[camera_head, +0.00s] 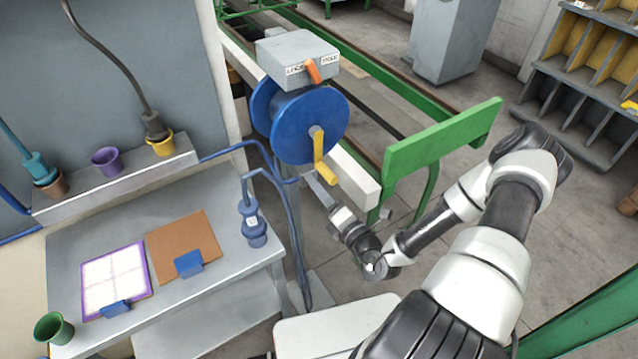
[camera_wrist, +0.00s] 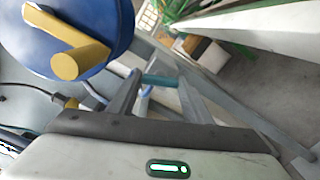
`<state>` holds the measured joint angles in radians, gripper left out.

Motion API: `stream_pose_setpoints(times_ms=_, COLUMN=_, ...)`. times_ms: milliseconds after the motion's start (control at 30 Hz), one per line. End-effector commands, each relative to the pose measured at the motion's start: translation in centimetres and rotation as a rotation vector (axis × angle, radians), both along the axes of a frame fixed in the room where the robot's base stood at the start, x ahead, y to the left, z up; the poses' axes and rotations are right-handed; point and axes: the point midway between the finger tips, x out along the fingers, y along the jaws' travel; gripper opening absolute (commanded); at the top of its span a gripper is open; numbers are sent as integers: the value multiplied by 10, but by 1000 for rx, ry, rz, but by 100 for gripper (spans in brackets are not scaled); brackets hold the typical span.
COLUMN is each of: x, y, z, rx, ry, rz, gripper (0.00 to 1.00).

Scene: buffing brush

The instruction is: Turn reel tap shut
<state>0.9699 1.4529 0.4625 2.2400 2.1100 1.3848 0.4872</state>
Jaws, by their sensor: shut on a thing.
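The blue hose reel (camera_head: 300,128) stands on a post at the top middle of the head view. Its yellow crank (camera_head: 324,165) hangs on the near face; reel (camera_wrist: 40,20) and crank (camera_wrist: 75,58) fill the upper left of the wrist view. My gripper (camera_head: 316,187) is just below the reel, beside the post. In the wrist view its two fingers (camera_wrist: 160,82) are on either side of a small teal bar (camera_wrist: 158,80), which appears to be the tap's handle. The fingers are shut on it. The tap's body is mostly hidden, and I cannot tell its angle clearly.
A grey box (camera_head: 296,52) with an orange lever (camera_head: 313,72) sits on the reel. A grey table (camera_head: 215,285) with boards and a blue tool (camera_head: 251,222) is at left. Blue hose runs beside the post.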

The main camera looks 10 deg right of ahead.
Motion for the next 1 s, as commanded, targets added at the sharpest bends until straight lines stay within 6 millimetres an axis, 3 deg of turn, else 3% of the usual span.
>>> stream_pose_setpoints(times_ms=500, x=0, y=0, z=1, rx=339, ry=109, rz=0, gripper=23)
stream_pose_setpoints(times_ms=1000, x=0, y=1, z=1, rx=410, ry=131, rz=2, gripper=23)
